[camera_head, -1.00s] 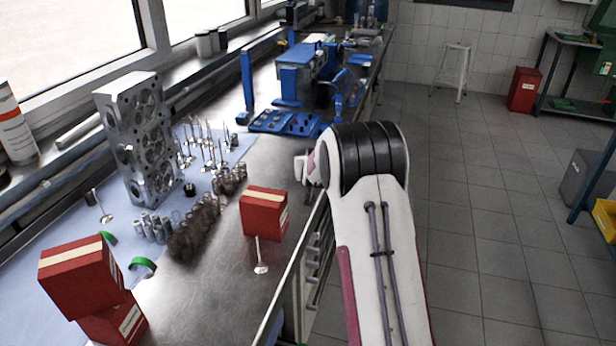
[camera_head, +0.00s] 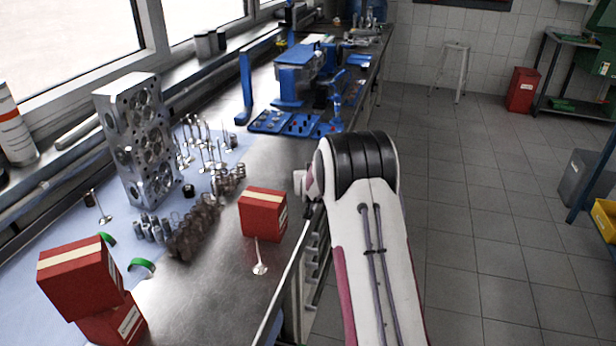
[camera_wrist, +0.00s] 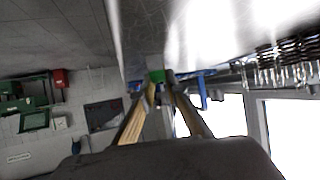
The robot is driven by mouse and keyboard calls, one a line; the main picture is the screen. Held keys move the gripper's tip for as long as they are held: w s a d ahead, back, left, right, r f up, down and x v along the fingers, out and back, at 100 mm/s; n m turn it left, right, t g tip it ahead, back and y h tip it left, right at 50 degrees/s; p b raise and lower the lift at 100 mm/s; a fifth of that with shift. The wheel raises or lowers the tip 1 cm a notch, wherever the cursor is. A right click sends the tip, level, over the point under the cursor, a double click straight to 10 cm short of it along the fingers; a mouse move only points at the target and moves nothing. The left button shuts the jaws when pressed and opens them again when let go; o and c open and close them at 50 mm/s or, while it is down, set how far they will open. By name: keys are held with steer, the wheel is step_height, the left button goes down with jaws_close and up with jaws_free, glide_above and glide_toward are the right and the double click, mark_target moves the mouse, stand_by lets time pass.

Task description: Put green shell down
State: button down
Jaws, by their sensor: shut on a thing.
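In the wrist view, my gripper (camera_wrist: 163,84) is shut on a small green shell (camera_wrist: 157,76), which sits between the fingertips. The shell is small and partly hidden by the fingers. The steel bench top lies close beside it in this tilted view; I cannot tell whether the shell touches it. In the head view, my arm hides the gripper and the held shell. Two other green curved shells lie on the blue mat at the left, one near the red boxes (camera_head: 141,264) and one farther back (camera_head: 107,238).
A red box (camera_head: 263,213) and a valve (camera_head: 260,262) stand near the bench's front edge. A blue fixture (camera_head: 300,80) stands farther back. Bare steel (camera_head: 220,290) shows at the front.

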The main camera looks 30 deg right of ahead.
steer(key=shift+f, duration=0.1)
steer(key=c, duration=2)
jaws_free()
steer(key=shift+s+a+r, duration=0.15)
steer(key=shift+s+r, duration=0.2)
steer(key=shift+r, duration=0.05)
steer(key=shift+v, duration=5.5)
